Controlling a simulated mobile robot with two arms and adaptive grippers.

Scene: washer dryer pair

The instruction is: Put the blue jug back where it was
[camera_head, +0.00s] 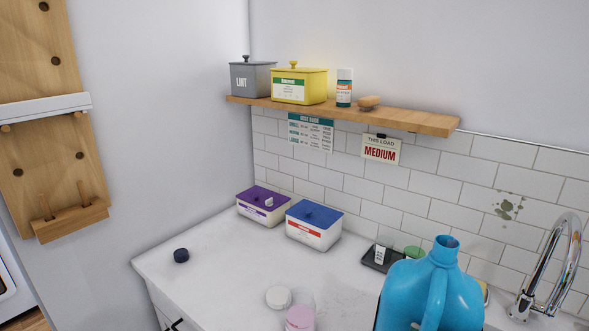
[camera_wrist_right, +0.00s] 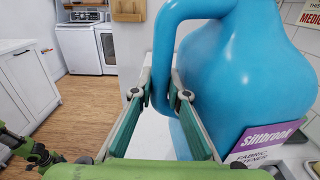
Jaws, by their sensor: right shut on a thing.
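The blue jug (camera_head: 455,295) stands out large at the lower right of the head view. Its neck is open, without a cap, and its lower part is cut off by the frame. In the right wrist view the jug (camera_wrist_right: 245,75) fills the upper right, with a purple "fabric softener" label. My right gripper (camera_wrist_right: 165,95) is shut on the jug's handle, its fingers on either side. Whether the jug touches the counter is hidden. A dark blue cap (camera_head: 181,255) lies on the white counter (camera_head: 215,285) at the left.
A wooden shelf (camera_head: 400,118) holds a grey tin, a yellow tin, a bottle and a brush. A purple-lidded box (camera_head: 263,207) and a blue-lidded box (camera_head: 314,226) stand by the wall. A dark tray (camera_head: 378,262), a pink cup (camera_head: 300,318) and a faucet (camera_head: 560,265) are near the jug.

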